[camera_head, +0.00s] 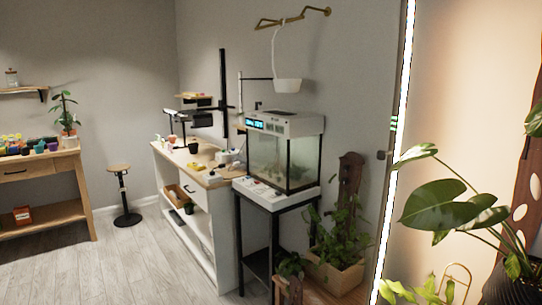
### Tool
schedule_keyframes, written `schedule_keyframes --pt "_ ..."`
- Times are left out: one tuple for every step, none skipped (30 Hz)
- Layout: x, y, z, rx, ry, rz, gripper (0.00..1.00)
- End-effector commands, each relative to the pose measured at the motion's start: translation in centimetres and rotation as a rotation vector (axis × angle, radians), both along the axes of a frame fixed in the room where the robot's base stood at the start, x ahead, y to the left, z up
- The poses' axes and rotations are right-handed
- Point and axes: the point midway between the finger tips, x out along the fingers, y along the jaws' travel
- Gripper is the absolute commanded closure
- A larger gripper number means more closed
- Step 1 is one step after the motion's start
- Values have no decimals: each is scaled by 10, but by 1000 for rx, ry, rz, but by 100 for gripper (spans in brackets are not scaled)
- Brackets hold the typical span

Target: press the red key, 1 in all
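A white control panel (262,191) with small marks juts from the front base of the glass tank (285,158). Some of the marks look reddish, but they are too small to tell whether one is a red key. The tank's white lid unit (287,124) carries a lit blue display (256,124). I cannot make out a red key for certain anywhere in view. My gripper is not in view.
The tank stands on a black frame stand (240,240). A white workbench (185,225) is to its left, and a black stool (125,198) stands farther left. Potted plants (340,232) crowd the right. The grey floor (110,262) at front left is clear.

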Motion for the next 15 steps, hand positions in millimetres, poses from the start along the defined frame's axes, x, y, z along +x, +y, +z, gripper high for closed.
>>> schedule_keyframes --pt "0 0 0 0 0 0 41" --pt "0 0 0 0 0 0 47" --pt "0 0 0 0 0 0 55" --pt "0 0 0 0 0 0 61" --pt "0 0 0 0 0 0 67" --pt "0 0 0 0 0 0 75" --pt "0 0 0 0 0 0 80" --pt "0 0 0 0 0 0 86" --pt "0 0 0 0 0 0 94" --pt "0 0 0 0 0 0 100" --pt "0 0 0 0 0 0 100" --pt "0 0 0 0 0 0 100" --pt "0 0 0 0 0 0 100" --pt "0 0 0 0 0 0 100" --pt "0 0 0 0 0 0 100"
